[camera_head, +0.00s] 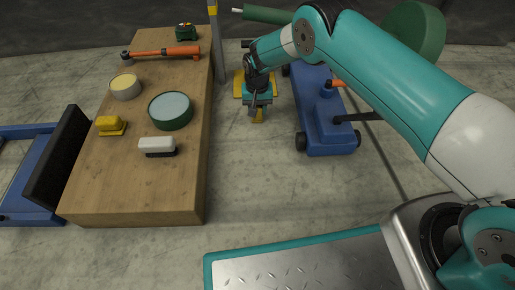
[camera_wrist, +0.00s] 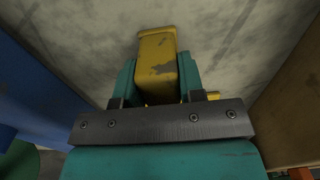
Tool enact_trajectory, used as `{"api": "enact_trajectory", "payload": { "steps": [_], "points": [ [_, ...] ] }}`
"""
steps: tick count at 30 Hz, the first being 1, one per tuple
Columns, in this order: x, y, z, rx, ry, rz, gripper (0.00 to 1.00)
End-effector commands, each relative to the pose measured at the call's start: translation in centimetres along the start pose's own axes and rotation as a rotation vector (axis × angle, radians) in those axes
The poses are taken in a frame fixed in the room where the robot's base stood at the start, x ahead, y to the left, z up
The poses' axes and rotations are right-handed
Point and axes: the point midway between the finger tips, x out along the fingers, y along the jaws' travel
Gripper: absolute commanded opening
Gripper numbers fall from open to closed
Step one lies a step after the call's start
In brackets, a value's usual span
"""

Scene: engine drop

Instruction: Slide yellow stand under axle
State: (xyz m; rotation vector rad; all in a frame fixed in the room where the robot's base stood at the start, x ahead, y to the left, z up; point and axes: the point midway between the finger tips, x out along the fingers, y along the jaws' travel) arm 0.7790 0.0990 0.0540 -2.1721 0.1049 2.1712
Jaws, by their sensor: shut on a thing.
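The yellow stand (camera_wrist: 158,52) shows between the teal fingers of my gripper (camera_wrist: 157,78) in the wrist view, its paint chipped. My gripper is shut on it. In the head view, my gripper (camera_head: 257,99) points down between the wooden bench and the blue floor jack, and yellow parts of the stand (camera_head: 239,86) show around it. Most of the stand is hidden by my gripper there. A dark green bar with a pale tip (camera_head: 268,16), which looks like the axle, runs behind my arm at the top. Whether the stand touches the floor, I cannot tell.
The blue jack (camera_head: 323,127) stands close right of my gripper. The wooden bench (camera_head: 190,195), left, carries tins, a wrench and small items. A grey post (camera_head: 217,45) rises beside its far end. A green disc (camera_head: 420,30) is at upper right.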

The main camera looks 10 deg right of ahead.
Motion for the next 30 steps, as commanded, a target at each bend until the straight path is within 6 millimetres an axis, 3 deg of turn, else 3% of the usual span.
{"api": "enact_trajectory", "payload": {
  "steps": [13,25,26,29,30],
  "points": [
    [-0.1,0.1,-2.8,-0.002,0.005,-0.002,0.0],
    [-0.1,0.2,-3.2,-0.002,0.004,-0.001,0.0],
    [-0.1,0.2,-3.2,-0.002,0.004,-0.001,0.41],
    [-0.1,0.2,-3.2,-0.002,0.003,-0.001,0.64],
    [-0.1,0.2,-3.2,-0.003,0.002,-0.001,0.66]
  ]
}}
